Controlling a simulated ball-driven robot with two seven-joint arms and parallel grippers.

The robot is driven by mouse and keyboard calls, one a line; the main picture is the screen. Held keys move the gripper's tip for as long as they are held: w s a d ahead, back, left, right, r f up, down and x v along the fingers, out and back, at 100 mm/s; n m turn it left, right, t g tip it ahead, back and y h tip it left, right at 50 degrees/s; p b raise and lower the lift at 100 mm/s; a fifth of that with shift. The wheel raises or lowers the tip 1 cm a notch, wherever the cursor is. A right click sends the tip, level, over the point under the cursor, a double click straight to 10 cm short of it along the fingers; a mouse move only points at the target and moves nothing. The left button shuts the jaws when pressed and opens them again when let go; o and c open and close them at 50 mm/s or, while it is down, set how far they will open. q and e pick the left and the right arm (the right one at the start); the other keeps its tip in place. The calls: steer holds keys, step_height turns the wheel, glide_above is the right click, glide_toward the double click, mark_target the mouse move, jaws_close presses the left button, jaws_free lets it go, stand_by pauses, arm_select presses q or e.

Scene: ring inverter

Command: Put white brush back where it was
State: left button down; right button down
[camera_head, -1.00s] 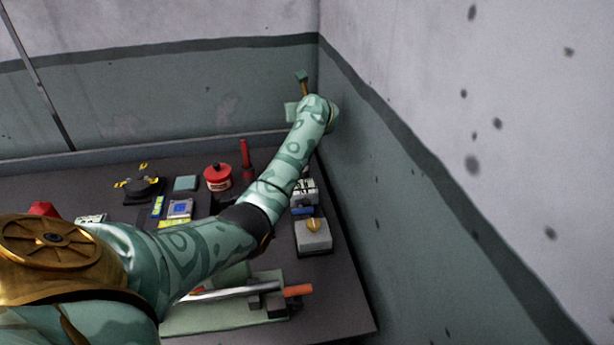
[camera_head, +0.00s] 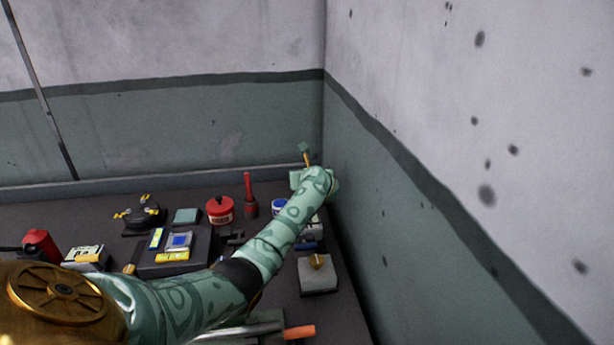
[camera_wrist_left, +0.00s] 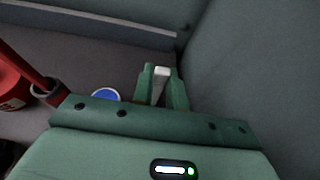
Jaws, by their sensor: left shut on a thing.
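My left gripper (camera_head: 299,180) reaches over the far right corner of the table, close to the right wall. In the left wrist view my left gripper (camera_wrist_left: 162,92) is closed around a narrow white-grey piece, which appears to be the white brush (camera_wrist_left: 161,72). Only a short part of the brush shows between the green fingers; the rest is hidden. The brush cannot be made out in the head view. A blue-topped jar (camera_head: 278,207) stands just left of the forearm; its round blue top (camera_wrist_left: 105,95) is left of the fingers in the wrist view. My right gripper is not in view.
A red upright tool (camera_head: 250,197) and a red round tin (camera_head: 219,210) stand left of the jar. A grey box with a brass knob (camera_head: 318,274) sits near the right edge. A black tray (camera_head: 150,263) carries small coloured items. Walls close off the back and right.

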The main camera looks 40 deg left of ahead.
arm_select(q)
steer(key=shift+f, duration=0.15)
steer(key=c, duration=1.4)
jaws_free()
steer(key=p+v, duration=0.4)
steer(key=v, duration=0.8)
